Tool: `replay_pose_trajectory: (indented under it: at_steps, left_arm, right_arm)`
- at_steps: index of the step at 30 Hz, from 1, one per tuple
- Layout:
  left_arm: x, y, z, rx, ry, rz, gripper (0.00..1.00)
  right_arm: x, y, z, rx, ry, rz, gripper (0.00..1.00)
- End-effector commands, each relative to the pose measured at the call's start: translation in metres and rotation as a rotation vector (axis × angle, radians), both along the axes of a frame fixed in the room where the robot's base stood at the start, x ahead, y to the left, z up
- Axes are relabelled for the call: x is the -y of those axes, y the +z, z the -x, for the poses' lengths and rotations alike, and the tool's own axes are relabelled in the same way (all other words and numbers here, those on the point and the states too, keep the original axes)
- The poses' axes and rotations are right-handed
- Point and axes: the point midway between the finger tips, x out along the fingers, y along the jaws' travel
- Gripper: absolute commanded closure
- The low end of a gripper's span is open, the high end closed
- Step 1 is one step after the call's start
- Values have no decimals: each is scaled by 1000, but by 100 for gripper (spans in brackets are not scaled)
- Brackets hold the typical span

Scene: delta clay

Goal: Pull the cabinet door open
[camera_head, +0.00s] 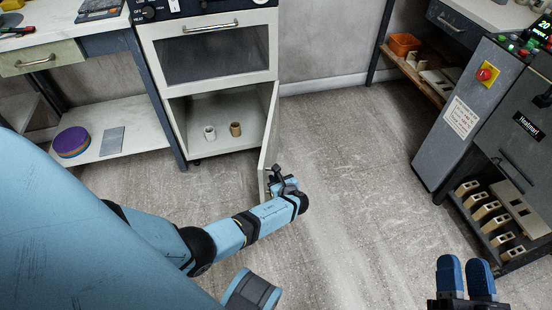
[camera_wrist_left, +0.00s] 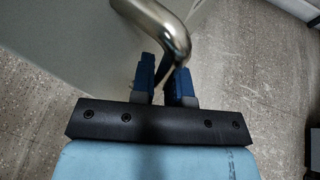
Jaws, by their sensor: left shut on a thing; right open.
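The white cabinet (camera_head: 179,122) stands at the upper left in the head view. Its lower door (camera_head: 269,130) is swung open to the right, seen nearly edge-on. Inside the open compartment are a white cup-like piece (camera_head: 209,132) and a tan one (camera_head: 235,129). My left gripper (camera_head: 278,180) is at the door's outer edge. In the left wrist view its blue fingers (camera_wrist_left: 164,84) are shut on the metal door handle (camera_wrist_left: 174,34), with the pale door panel (camera_wrist_left: 60,45) to the left. My right gripper (camera_head: 466,268) is open and empty at the lower right, over the floor.
A workbench shelf (camera_head: 110,150) with a purple disc stack (camera_head: 72,142) is at the left. A grey machine (camera_head: 460,120) with a red button and a rack of blocks stands at the right. The floor (camera_head: 350,170) between is clear.

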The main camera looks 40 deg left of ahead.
Motion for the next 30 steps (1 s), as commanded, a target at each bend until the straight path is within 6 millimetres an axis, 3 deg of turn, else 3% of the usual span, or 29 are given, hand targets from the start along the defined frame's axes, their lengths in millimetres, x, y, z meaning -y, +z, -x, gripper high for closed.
replay_pose_trajectory:
  at_steps: [16, 17, 19, 30]
  left_arm:
    - [0, 0, 0, -3, -1, 0, 100]
    - [0, 0, 0, -3, -1, 0, 78]
    - [0, 0, 0, -2, -1, 0, 62]
    - [-1, 1, 0, -1, 0, 0, 61]
  right_arm:
    - [0, -1, 0, -3, 0, 0, 57]
    - [0, -1, 0, -2, 0, 0, 57]
    - [0, 0, -1, 0, 0, 0, 57]
    - [-1, 3, -2, 6, 0, 0, 57]
